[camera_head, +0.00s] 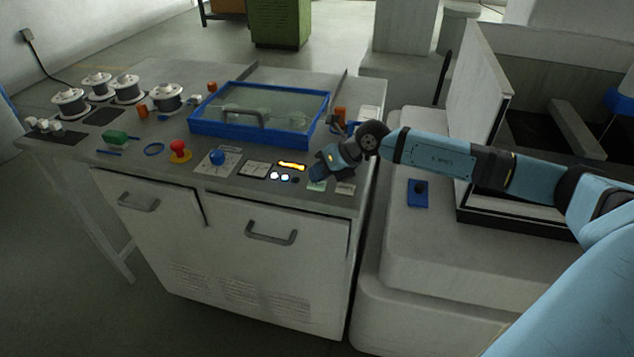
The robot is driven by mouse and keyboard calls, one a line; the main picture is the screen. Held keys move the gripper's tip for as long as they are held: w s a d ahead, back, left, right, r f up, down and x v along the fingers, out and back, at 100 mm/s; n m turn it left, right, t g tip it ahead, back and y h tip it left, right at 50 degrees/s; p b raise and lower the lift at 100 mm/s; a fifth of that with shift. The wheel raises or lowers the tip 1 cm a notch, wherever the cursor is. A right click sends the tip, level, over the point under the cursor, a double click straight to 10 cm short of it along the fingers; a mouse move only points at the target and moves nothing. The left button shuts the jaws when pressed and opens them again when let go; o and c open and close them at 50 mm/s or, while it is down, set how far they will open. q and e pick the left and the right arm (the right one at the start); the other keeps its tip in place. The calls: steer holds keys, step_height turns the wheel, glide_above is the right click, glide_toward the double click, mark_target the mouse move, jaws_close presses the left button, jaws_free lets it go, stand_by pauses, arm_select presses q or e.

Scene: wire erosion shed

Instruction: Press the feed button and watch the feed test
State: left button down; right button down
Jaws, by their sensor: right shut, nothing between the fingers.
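My right gripper (316,176) is shut and empty. It points down at the right front of the grey cabinet top, just over a small pale green plate (317,186). I cannot tell whether it touches anything, and a button under its fingertips would be hidden. To its left is a lit orange display (291,166) with a row of small round lamps (285,177) below it, some glowing white and one dark. A blue knob (217,157) sits on a pale dial plate, and a red mushroom button (179,149) on a yellow base. My left gripper is not in view.
A blue-framed tray with a clear lid and handle (262,112) stands behind the panel. Several wire spools (126,88) stand at the back left. Orange blocks (340,114) stand near the tray. A white machine with an open tank (500,215) is on the right, beneath my arm.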

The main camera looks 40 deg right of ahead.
steer(key=shift+r+p, duration=0.6)
steer(key=shift+r, duration=0.2)
steer(key=shift+r+p, duration=1.7)
steer(key=shift+r, duration=0.85)
steer(key=shift+f, duration=0.1)
